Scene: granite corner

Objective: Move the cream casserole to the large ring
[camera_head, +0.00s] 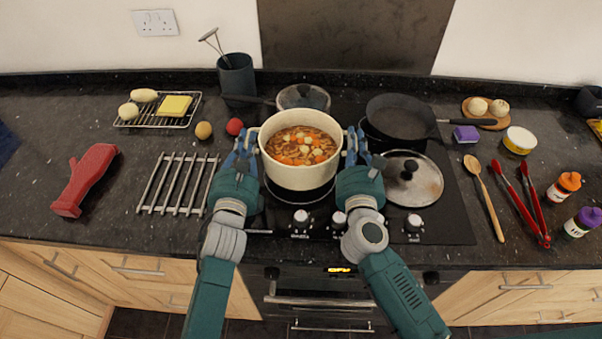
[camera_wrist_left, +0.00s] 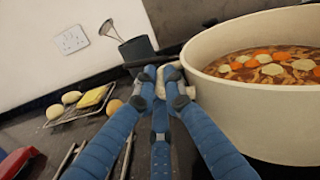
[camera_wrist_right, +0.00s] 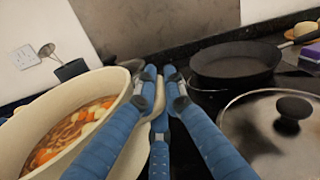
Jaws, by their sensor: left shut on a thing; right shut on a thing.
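The cream casserole (camera_head: 300,176) is full of stew with orange and pale pieces and looks level over the left part of the black hob (camera_head: 450,215). Part of a ring's outline (camera_head: 302,198) shows on the hob just below the pot in the head view; the pot hides the rest. I cannot tell how high its base is. My left gripper (camera_head: 247,142) is shut on its left handle (camera_wrist_left: 172,73). My right gripper (camera_head: 355,142) is shut on its right handle. The casserole wall also shows in the right wrist view (camera_wrist_right: 130,155).
A pan with a glass lid (camera_head: 304,97) stands behind the casserole. A dark frying pan (camera_head: 402,116) is at the back right, and a loose glass lid (camera_head: 425,180) lies right of my right gripper. A metal trivet (camera_head: 177,184) lies on the left counter, beside a red mitt (camera_head: 86,180).

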